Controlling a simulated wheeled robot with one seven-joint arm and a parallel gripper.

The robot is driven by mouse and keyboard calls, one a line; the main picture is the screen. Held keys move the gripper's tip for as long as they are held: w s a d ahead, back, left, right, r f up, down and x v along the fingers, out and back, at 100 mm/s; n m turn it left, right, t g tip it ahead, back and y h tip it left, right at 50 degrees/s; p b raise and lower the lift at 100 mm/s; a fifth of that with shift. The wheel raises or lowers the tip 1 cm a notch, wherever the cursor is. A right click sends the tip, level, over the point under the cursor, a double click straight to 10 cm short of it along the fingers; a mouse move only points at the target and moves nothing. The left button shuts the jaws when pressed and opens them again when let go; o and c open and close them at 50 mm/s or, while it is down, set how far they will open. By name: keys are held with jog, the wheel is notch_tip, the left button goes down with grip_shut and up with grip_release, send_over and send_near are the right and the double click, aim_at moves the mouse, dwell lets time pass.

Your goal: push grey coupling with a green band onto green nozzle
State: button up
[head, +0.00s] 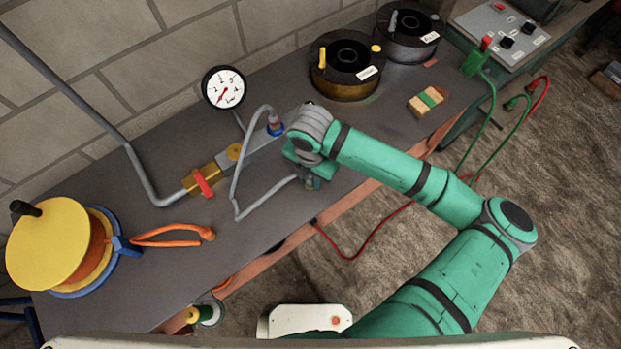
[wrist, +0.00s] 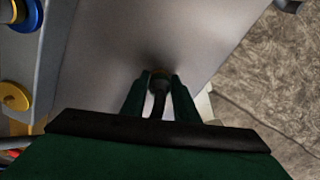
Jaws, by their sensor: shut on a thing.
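My gripper (head: 311,182) is low over the front part of the bench, right of the grey manifold block (head: 252,146). A grey hose (head: 268,195) runs to it, and its end is at the fingers. In the wrist view my gripper (wrist: 159,84) is shut on a dark piece (wrist: 158,92) with a brownish tip, taken to be the coupling at the hose end. Its green band cannot be made out. I cannot pick out the green nozzle in either view; my wrist and arm cover part of the bench beside the block.
A pressure gauge (head: 224,87) stands behind a brass valve with a red handle (head: 203,182). The hose's other end is at a blue fitting (head: 275,128). Orange-handled pliers (head: 172,236), a yellow reel (head: 47,243) and two dark spools (head: 346,62) also occupy the bench.

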jog(key=shift+r, duration=0.45)
notch_tip(320, 180, up, 2)
jog(key=shift+r, duration=0.1)
jog(key=s+d+r, duration=0.9)
jog(key=d+r, duration=0.1)
jog(key=shift+d, duration=0.4)
jog(key=shift+w, duration=0.1)
